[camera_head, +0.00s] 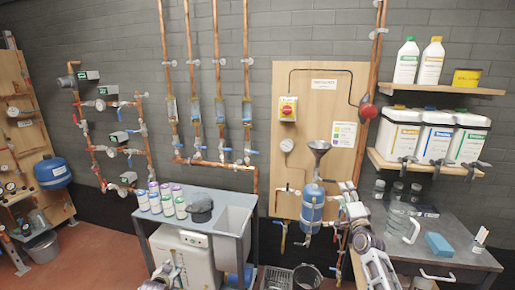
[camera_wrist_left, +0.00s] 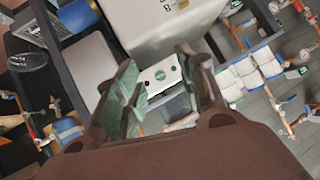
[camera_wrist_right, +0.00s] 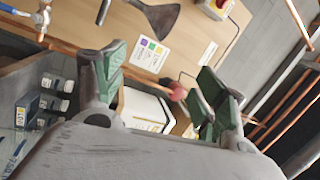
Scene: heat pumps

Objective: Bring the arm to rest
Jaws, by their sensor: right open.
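My left gripper (camera_head: 167,270) shows small at the bottom edge of the head view, in front of the white unit under the bench. In the left wrist view its two green-padded fingers (camera_wrist_left: 163,88) stand apart with nothing held; a white panel with green marks (camera_wrist_left: 160,74) shows beyond them. My right arm rises at the lower right of the head view, and its gripper (camera_head: 350,200) is beside the blue tank (camera_head: 311,208). In the right wrist view its fingers (camera_wrist_right: 160,85) are wide apart and empty.
A grey bench (camera_head: 196,199) with a sink holds several capped bottles (camera_head: 167,204) and a dark cap (camera_head: 200,207). A metal table (camera_head: 455,258) with glassware and a blue block (camera_head: 439,244) stands at right. Shelves (camera_head: 430,171) carry white canisters. Copper pipes line the wall.

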